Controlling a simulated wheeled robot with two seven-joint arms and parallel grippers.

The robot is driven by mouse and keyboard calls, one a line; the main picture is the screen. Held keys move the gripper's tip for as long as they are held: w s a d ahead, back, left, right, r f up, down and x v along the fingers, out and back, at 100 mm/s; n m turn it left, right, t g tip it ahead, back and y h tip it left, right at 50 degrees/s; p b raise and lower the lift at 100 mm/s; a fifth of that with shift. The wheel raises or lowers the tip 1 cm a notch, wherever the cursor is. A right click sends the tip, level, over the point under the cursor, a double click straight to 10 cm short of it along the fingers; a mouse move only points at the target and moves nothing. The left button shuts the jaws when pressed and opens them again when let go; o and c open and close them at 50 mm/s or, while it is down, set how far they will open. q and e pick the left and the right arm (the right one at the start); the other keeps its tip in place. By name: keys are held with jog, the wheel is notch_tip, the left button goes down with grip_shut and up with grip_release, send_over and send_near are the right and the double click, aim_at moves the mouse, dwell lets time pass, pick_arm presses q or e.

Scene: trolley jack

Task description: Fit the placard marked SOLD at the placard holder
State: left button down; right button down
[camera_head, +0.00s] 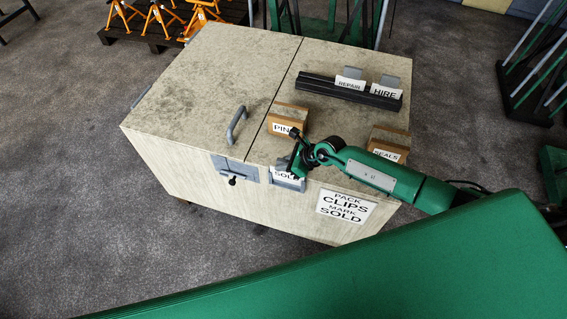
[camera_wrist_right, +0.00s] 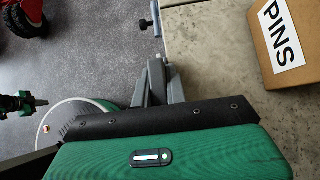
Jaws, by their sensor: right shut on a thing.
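The placard marked SOLD (camera_head: 284,175) is at the front face of the chest, just below the top edge, in the head view. The grey placard holder (camera_head: 289,185) shows around and below it; I cannot tell whether the placard sits inside it or just in front. My right gripper (camera_head: 296,168) is shut on the placard, at its upper edge. In the right wrist view the gripper's grey fingers (camera_wrist_right: 158,88) are close together by the chest's edge, and the placard's face is hidden. My left gripper is not in view.
The pale chest (camera_head: 215,75) carries a PINS box (camera_head: 289,113), a SEALS box (camera_head: 389,139) and a black rack (camera_head: 325,87) with REPAIR and HIRE placards. A latch (camera_head: 235,168) is left of the holder. A PACK CLIPS MARK SOLD label (camera_head: 344,207) is right.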

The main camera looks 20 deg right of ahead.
jog(key=shift+f+b, duration=1.25)
jog(key=shift+f, duration=0.4)
jog(key=c, duration=1.3)
grip_release()
jog(key=shift+d+r, duration=0.1)
jog(key=shift+b+v, duration=0.95)
jog(key=shift+v, duration=5.85)
